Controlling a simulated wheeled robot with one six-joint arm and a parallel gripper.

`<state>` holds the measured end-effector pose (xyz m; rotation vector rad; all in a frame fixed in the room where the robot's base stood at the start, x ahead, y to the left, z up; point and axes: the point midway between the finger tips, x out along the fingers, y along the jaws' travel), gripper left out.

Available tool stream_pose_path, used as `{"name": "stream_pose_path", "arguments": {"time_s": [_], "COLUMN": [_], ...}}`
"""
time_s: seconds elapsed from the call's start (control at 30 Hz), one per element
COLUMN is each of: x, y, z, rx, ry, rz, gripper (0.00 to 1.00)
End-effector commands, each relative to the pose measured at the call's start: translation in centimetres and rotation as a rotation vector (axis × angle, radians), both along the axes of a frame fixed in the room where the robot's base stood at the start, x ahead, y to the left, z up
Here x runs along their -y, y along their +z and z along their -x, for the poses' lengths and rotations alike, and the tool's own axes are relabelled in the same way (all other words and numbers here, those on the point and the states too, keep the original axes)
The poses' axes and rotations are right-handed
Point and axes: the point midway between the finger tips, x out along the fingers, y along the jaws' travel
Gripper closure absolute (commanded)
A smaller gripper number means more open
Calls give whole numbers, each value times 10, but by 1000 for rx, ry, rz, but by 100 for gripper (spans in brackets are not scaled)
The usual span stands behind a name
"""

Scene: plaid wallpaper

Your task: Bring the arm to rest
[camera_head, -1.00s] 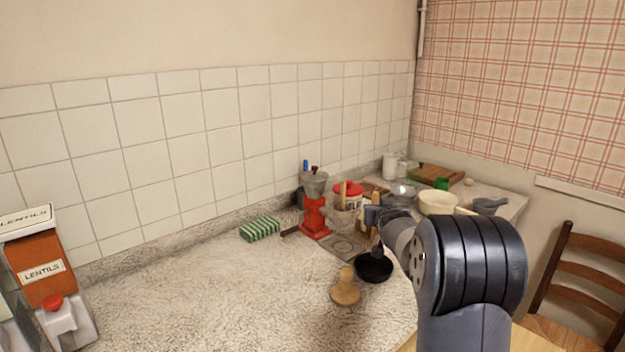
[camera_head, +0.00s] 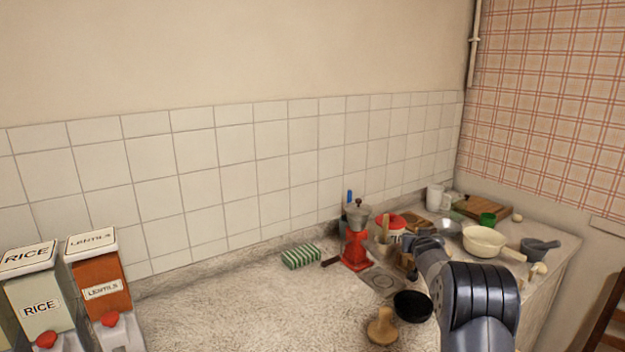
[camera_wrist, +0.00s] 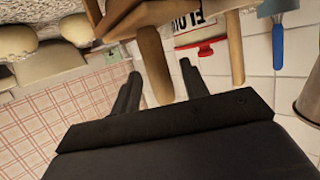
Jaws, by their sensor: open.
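My arm (camera_head: 478,300) reaches up from the lower right of the head view, bent over the right part of the counter. My gripper (camera_wrist: 161,68) shows in the wrist view with its two dark fingers apart. A wooden handle-like piece (camera_wrist: 154,62) shows between the fingertips in that view; I cannot tell whether it touches them. In the head view the gripper is small and mostly hidden by the wrist, near the wooden utensils and the red grinder (camera_head: 355,245).
A black bowl (camera_head: 412,306) and a wooden stamp-like tool (camera_head: 382,328) lie close to the arm. A green striped sponge (camera_head: 301,257) lies left of the grinder. Rice (camera_head: 42,305) and lentils (camera_head: 103,290) dispensers stand at the left. The counter (camera_head: 235,312) between is clear.

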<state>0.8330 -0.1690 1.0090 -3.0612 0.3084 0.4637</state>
Motion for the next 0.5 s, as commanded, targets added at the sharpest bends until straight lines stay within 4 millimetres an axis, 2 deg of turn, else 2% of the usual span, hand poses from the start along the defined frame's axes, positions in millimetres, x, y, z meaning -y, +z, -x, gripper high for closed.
{"name": "stream_pose_path", "arguments": {"time_s": [0.2, 0.5], "x": [2, 2], "y": [-5, -7], "z": [-10, -10], "rx": [-1, 0], "ry": [0, 0], "rz": [1, 1], "gripper": [57, 57]}}
